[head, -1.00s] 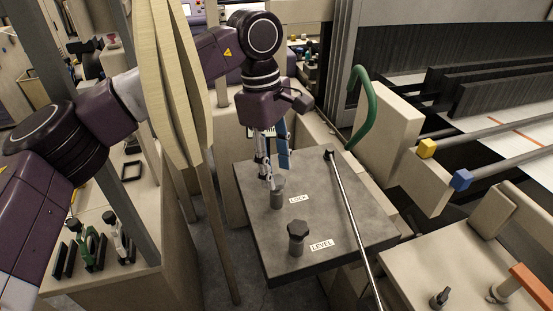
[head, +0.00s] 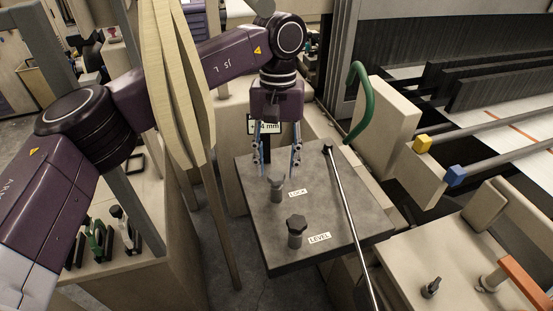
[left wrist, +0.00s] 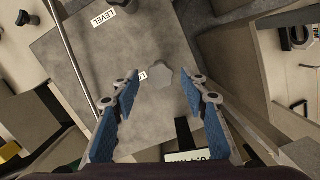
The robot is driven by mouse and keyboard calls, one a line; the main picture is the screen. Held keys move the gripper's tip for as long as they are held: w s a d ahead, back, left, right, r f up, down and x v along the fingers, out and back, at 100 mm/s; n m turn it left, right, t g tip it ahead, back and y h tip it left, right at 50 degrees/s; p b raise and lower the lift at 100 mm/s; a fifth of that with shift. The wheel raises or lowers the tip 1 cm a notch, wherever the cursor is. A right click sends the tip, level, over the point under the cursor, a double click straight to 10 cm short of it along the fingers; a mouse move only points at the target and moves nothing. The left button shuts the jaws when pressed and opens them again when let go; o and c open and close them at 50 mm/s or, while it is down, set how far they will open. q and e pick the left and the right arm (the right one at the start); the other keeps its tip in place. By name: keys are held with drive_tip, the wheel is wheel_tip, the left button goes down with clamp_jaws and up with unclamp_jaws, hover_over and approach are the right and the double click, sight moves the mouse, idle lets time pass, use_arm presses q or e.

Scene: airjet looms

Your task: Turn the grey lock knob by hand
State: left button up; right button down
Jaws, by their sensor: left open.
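The grey lock knob (head: 276,190) stands on the dark grey plate (head: 335,215) beside the LOCK label (head: 298,193). My left gripper (head: 277,168) is open and points down at the knob's far side in the head view. In the left wrist view the lobed top of the lock knob (left wrist: 160,75) shows between the two blue-padded fingertips (left wrist: 160,83), with a gap on both sides. The fingers do not grip it; their exact height against the knob is hard to tell. My right gripper is not in view.
A dark LEVEL knob (head: 296,228) stands nearer on the same plate. A thin metal rod (head: 348,215) crosses the plate's right side. A green curved handle (head: 359,95) rises behind it. A small display (head: 265,126) stands behind my gripper. Beige wooden boards (head: 187,90) stand left.

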use_arm(q)
drive_tip(key=shift+f, duration=0.15)
drive_tip(key=shift+f+b, duration=0.75)
drive_tip(key=shift+f, duration=0.15)
drive_tip(key=c, duration=0.9)
drive_tip(key=shift+o, duration=0.2)
drive_tip(key=shift+f+n+b, duration=0.1)
drive_tip(key=shift+n+b, duration=0.25)
drive_tip(key=shift+n, duration=0.65)
drive_tip(key=o, duration=0.6)
drive_tip(key=shift+n, duration=0.4)
drive_tip(key=o, duration=0.3)
drive_tip(key=shift+o, duration=0.2)
